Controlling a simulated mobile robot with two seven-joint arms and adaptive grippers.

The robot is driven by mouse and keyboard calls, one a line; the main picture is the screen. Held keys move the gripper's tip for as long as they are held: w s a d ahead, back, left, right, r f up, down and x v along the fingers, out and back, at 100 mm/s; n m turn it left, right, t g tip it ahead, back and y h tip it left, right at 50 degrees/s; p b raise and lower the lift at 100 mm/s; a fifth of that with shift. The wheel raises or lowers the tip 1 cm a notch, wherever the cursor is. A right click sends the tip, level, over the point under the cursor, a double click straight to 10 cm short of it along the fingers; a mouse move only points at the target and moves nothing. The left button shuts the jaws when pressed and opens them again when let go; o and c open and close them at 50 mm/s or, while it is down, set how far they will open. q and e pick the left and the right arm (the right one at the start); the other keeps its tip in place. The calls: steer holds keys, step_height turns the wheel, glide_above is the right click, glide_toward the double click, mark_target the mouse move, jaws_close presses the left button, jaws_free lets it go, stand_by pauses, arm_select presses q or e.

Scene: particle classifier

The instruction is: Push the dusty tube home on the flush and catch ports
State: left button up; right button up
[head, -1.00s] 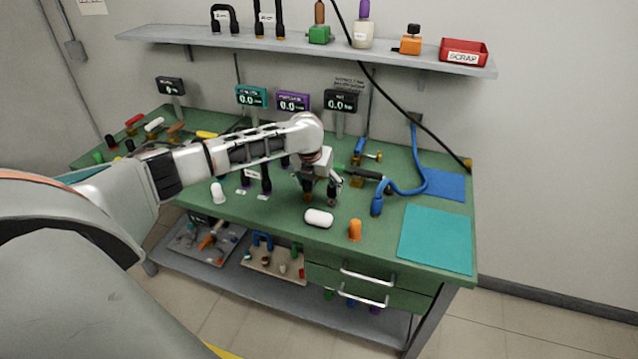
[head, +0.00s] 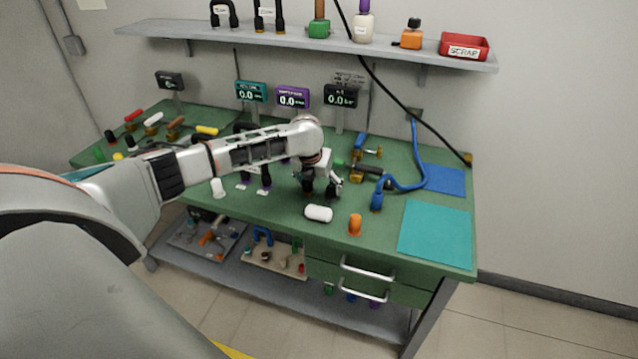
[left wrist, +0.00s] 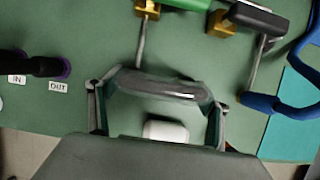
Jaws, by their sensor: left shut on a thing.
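My left gripper (head: 334,187) reaches in over the middle of the green bench. In the left wrist view the left gripper (left wrist: 158,100) has a finger on each side of a glossy grey bar-like piece (left wrist: 165,86), which looks like the dusty tube, and is shut on it. The tube's ends lie at the fingers. Two brass blocks lie ahead of it, one (left wrist: 147,8) by a green part and one (left wrist: 221,22) by a black part. I cannot tell whether these are the flush and catch ports. My right gripper is not in view.
A blue hose (head: 400,187) and teal mat (head: 435,235) lie to the right. Black fittings (left wrist: 35,65) with IN and OUT labels are to the left.

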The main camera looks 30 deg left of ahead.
arm_select(q)
steer(key=shift+f, duration=0.4)
steer(key=o, duration=1.3)
steer(key=shift+r, duration=0.1)
steer(key=v, duration=1.2)
